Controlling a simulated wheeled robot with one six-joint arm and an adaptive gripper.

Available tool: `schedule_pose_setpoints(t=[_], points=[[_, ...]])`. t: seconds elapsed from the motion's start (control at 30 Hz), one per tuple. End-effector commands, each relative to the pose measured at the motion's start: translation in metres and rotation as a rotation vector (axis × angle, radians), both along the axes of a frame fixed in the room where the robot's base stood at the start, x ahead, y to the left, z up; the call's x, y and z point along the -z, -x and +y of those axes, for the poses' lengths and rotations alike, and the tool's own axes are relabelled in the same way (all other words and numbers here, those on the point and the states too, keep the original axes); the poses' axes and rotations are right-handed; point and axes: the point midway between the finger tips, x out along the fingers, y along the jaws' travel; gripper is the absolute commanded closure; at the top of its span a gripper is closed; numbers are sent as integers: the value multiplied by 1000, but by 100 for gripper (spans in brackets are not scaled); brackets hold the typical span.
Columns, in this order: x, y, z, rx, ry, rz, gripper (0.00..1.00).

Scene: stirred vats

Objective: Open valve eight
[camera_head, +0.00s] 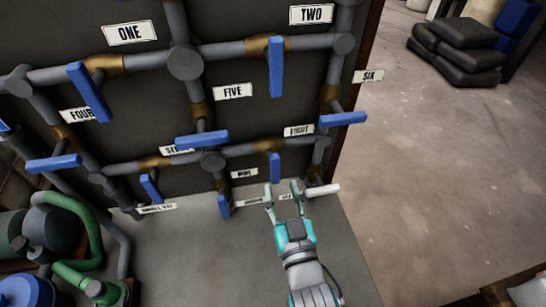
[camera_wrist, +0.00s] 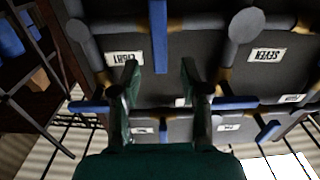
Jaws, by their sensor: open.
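The label EIGHT (camera_head: 299,130) is on the dark panel at right, above a horizontal grey pipe with a brass valve body. Valve eight's blue handle (camera_head: 275,167) hangs down, across the pipe. In the wrist view, which is upside down, the handle (camera_wrist: 158,35) stands beside the label EIGHT (camera_wrist: 125,58). My gripper (camera_head: 282,186) is open and empty, its fingertips just below the handle in the head view. In the wrist view the gripper (camera_wrist: 160,66) has a finger on each side of the handle's line. I cannot tell whether the handle is between the fingers in depth.
Valve six's blue handle (camera_head: 343,118) sticks out at upper right. A white handle (camera_head: 322,190) is close right of my gripper. Valve five's handle (camera_head: 202,139) is to the left. Green hoses (camera_head: 88,225) and a pump stand at lower left.

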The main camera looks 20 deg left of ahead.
Motion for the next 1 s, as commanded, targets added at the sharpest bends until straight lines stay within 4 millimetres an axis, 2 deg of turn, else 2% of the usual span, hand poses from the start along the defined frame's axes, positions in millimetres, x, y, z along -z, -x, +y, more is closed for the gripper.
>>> schedule_pose_setpoints(t=[0.6, 0.8, 1.0], points=[[0, -76, 46, 1, -1, 0, 55], [0, -86, 52, 1, 0, 0, 55], [0, -87, 52, 1, 0, 0, 55]])
